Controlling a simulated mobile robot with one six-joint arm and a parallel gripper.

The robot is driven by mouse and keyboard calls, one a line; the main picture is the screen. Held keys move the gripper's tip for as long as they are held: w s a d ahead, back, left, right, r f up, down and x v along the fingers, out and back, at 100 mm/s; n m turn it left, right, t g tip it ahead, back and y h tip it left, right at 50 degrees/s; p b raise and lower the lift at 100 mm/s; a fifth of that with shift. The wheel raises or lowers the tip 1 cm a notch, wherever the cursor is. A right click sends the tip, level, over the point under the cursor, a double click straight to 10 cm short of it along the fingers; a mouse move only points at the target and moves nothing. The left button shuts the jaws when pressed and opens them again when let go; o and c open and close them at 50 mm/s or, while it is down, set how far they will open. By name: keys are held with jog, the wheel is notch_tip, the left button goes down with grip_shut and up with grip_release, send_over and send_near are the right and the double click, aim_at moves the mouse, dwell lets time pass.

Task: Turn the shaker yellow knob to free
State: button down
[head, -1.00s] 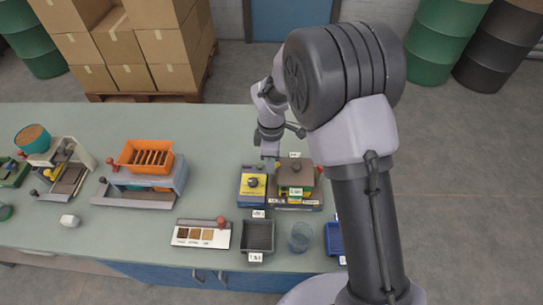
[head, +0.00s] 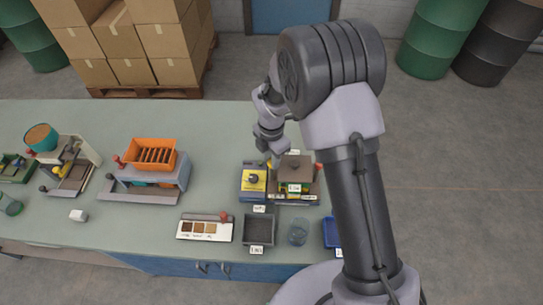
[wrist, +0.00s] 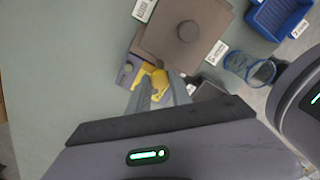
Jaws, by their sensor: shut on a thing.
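The shaker (head: 296,180) is the brown-topped box unit at the right part of the bench, with a round dark knob on its lid. It also shows in the wrist view (wrist: 165,42). Its yellow knob (wrist: 152,74) sits at the box's lower left edge in the wrist view, beside a small blue-grey panel (wrist: 128,72). My gripper (wrist: 161,90) is shut on the yellow knob, its two grey fingers either side of it. In the head view my gripper (head: 271,152) is at the shaker's back left corner, and the arm hides much of it.
A yellow-topped unit (head: 253,183) stands just left of the shaker. A dark tray (head: 259,228), a clear beaker (head: 298,232) and a blue tray (head: 331,232) are in front. An orange-topped machine (head: 152,155) stands further left. The bench behind is bare.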

jog(key=shift+n, duration=0.4)
jog(key=c, duration=1.2)
grip_release()
jog(key=shift+o, duration=0.2)
notch_tip(320, 180, up, 18)
jog(key=p, duration=0.2)
jog(key=shift+f+p, duration=0.25)
jog(key=shift+p, duration=0.15)
